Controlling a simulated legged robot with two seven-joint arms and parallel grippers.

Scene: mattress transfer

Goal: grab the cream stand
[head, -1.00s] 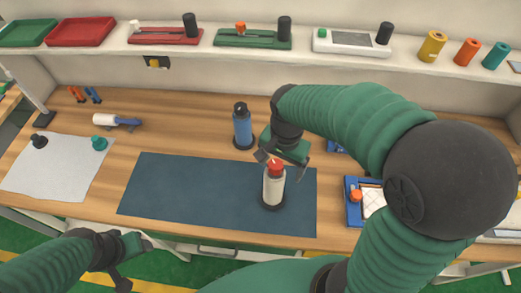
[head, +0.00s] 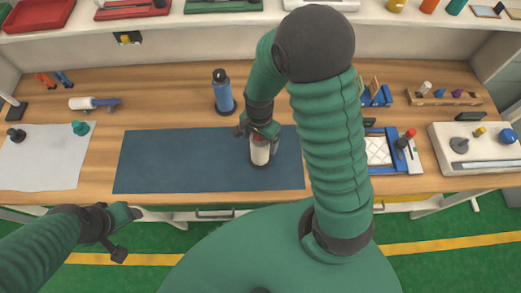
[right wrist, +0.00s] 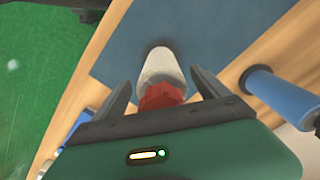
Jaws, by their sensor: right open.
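The cream stand (head: 260,154) is an upright cream cylinder on a dark round base, on the right part of the dark blue mat (head: 200,160). Its red top is hidden by my gripper in the head view. In the right wrist view the cream stand (right wrist: 160,68) and its red top lie between the two fingers. My right gripper (head: 260,132) is open and comes down over the stand's top, a finger on each side with gaps showing. My left gripper (head: 130,233) is open and empty, in front of the table's front edge at the left.
A blue stand (head: 223,95) stands behind the mat, near my right gripper; it also shows in the right wrist view (right wrist: 280,92). A blue tray (head: 385,150) lies right of my arm. A grey cloth (head: 45,160) lies at the left. A shelf runs along the back.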

